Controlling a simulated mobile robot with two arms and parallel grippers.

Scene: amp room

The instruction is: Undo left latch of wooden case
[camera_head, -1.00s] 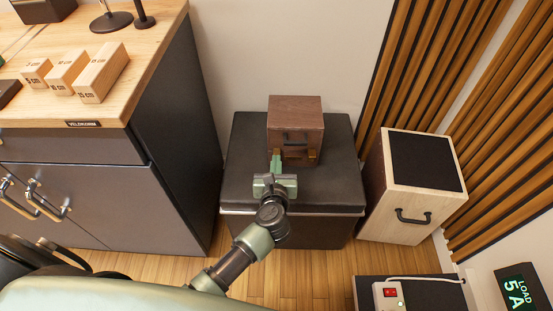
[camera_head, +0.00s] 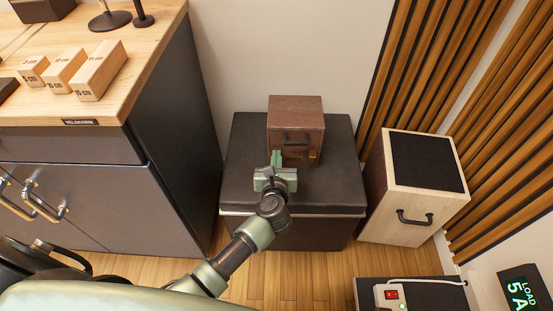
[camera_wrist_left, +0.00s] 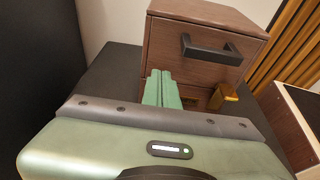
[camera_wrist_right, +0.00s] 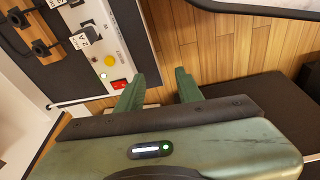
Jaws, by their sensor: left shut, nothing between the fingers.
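The wooden case (camera_head: 296,112) is a dark brown box with a black handle (camera_head: 297,138) on its front. It stands on a black trunk. A brass latch (camera_wrist_left: 222,97) shows low on its front, right of my left gripper. The left latch is not clearly visible; the fingers cover that part of the front. My left gripper (camera_head: 276,158) is shut and empty, its tips at the lower left of the case front. It also shows in the left wrist view (camera_wrist_left: 162,88); touching cannot be told. My right gripper (camera_wrist_right: 158,82) is open and empty, away from the case.
The black trunk (camera_head: 243,180) has bare top around the case. A grey cabinet (camera_head: 175,140) with a wooden top stands at left. A pale wooden box (camera_head: 400,220) with a handle stands at right. A power unit (camera_wrist_right: 105,60) lies beyond my right gripper.

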